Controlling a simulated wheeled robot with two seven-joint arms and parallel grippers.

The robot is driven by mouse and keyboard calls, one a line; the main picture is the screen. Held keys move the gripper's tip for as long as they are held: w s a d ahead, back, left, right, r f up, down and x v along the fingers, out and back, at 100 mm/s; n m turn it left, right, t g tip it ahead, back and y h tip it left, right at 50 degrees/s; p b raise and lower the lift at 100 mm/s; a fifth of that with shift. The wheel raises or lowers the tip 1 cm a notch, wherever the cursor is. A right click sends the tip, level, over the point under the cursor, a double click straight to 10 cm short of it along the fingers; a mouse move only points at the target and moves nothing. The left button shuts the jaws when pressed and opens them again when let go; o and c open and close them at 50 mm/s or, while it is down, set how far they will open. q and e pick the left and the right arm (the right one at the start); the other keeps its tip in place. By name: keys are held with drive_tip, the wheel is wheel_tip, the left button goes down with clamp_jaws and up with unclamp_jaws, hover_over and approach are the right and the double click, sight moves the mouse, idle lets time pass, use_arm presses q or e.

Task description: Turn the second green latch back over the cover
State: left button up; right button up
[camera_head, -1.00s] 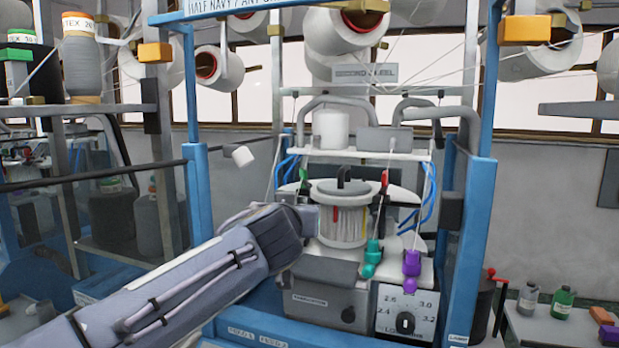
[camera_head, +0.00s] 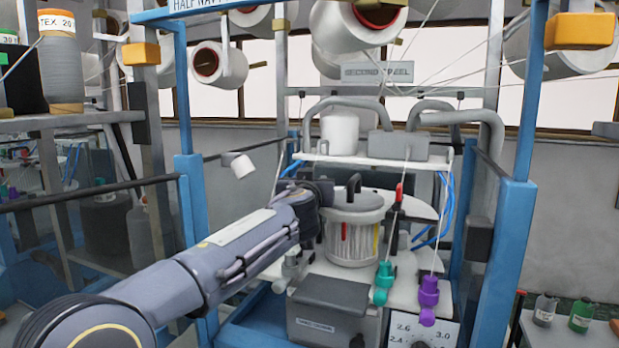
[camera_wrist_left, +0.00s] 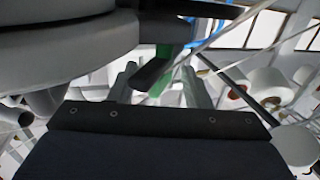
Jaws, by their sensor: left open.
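The cover (camera_head: 356,203) is the round grey lid with a dark handle on the ribbed white cylinder in the middle of the machine. In the left wrist view the cover (camera_wrist_left: 62,42) fills the upper left. A green latch (camera_wrist_left: 163,55) with a dark arm shows beside the cover's rim. My left gripper (camera_wrist_left: 160,88) is open, with one finger on either side of the latch's dark end; contact is not clear. In the head view my left gripper (camera_head: 318,194) is at the cover's left side and hides the green latch. My right gripper is not in view.
A red-tipped part (camera_head: 399,194) stands right of the cover. Teal (camera_head: 384,276) and purple (camera_head: 428,292) fittings hang from threads at the front right. Blue posts (camera_head: 512,230) flank the machine. A white shelf (camera_head: 370,160) with a white spool is behind the cover.

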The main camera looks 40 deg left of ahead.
use_arm(q)
drive_tip(key=shift+c, duration=0.4)
clamp_jaws()
idle(1.0)
drive_tip(key=shift+o, duration=0.4)
unclamp_jaws()
drive_tip(key=shift+s+d+f+b, duration=0.1)
drive_tip(key=shift+s+d+b, duration=0.15)
drive_tip(key=shift+s+b, duration=0.05)
drive_tip(key=b+v, duration=0.2)
drive_tip(key=v, duration=0.5)
drive_tip(key=shift+b, duration=0.4)
